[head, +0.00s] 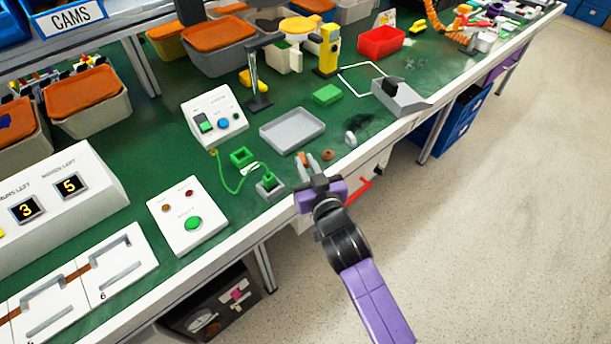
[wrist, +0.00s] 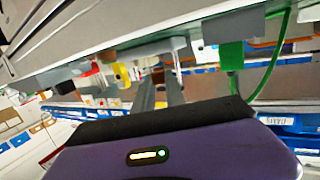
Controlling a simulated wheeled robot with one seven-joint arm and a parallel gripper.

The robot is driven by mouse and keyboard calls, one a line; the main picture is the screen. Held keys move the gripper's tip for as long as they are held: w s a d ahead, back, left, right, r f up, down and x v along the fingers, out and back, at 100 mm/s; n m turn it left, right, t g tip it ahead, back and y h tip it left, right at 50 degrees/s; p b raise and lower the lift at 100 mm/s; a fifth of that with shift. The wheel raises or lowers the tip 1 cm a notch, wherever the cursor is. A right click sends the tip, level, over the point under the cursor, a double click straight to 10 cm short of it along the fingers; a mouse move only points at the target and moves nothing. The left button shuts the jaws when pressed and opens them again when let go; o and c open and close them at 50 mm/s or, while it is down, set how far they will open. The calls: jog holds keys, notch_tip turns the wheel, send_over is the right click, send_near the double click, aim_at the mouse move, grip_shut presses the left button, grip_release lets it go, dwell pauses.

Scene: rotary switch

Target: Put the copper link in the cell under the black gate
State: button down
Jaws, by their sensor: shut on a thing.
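My gripper (head: 308,161) is at the front edge of the green bench, its fingers pointing away from my body. It is shut on a small copper-brown piece, the copper link (head: 303,158), which shows only partly between the fingertips. In the wrist view the two grey fingers (wrist: 160,90) have a small brownish patch between them. White cell panels (head: 118,275) with grey handle-shaped gates (head: 110,259) stand at the lower left, far from my gripper. Copper strips (head: 82,268) show between them. I cannot make out a black gate in either view.
A grey tray (head: 293,130) lies behind my gripper. A small copper-brown round piece (head: 328,155) lies to its right. A green socket with a cable (head: 269,185) and a white button box (head: 188,217) stand to its left. The floor on the right is clear.

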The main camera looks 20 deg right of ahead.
jog(key=shift+f+b, duration=0.6)
jog(key=shift+f, duration=1.45)
jog(key=shift+f+b, duration=0.25)
jog(key=shift+b, duration=0.05)
jog(key=c, duration=1.4)
grip_release()
jog(key=shift+r, duration=0.1)
jog(key=shift+p, duration=0.3)
jog(key=shift+s, duration=0.35)
jog(key=shift+s+a+r, duration=0.15)
jog(key=shift+s+r, duration=0.05)
jog(key=shift+s, duration=0.95)
jog(key=shift+s+a+r, duration=0.1)
jog(key=shift+s+r, duration=0.1)
jog(key=shift+s, duration=1)
jog(key=shift+s+a+r, duration=0.15)
jog(key=shift+s+r, duration=0.05)
jog(key=shift+s, duration=0.95)
